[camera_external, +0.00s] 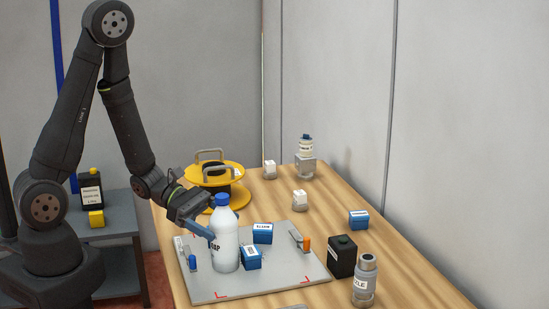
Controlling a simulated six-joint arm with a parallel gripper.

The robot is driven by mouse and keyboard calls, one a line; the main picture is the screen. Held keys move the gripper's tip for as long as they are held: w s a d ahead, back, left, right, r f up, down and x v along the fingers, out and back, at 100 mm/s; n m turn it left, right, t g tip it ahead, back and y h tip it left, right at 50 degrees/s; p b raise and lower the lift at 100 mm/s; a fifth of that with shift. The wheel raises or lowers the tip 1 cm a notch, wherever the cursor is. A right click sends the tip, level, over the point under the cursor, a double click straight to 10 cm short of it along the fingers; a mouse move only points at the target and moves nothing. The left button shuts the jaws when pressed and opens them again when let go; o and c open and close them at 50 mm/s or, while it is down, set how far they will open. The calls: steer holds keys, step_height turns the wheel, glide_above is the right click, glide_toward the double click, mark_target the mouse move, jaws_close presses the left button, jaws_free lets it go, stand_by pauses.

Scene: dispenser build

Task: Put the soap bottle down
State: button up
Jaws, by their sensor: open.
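The gripper is open, with a blue-grey finger beside the bottle. The bottle hides part of the gripper, so I cannot tell whether a finger touches it.
Two blue boxes (263,233) sit right of the bottle. A yellow reel (213,176) stands behind. White blocks (300,200) and another blue box (358,219) lie farther back.

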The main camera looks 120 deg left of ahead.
mark_target(218, 206)
steer(key=shift+x, duration=1.85)
steer(key=shift+a, duration=0.1)
steer(key=c, duration=1.4)
steer(key=shift+o, duration=0.2)
steer(key=shift+r, duration=0.2)
steer(key=shift+r, duration=1.2)
steer(key=shift+w+d+r, duration=0.1)
steer(key=shift+d+r, duration=0.1)
steer(key=shift+r, duration=0.7)
steer(key=d+r, duration=0.6)
steer(key=d, duration=0.5)
steer(key=shift+w+r, duration=0.2)
steer(key=shift+r, duration=0.05)
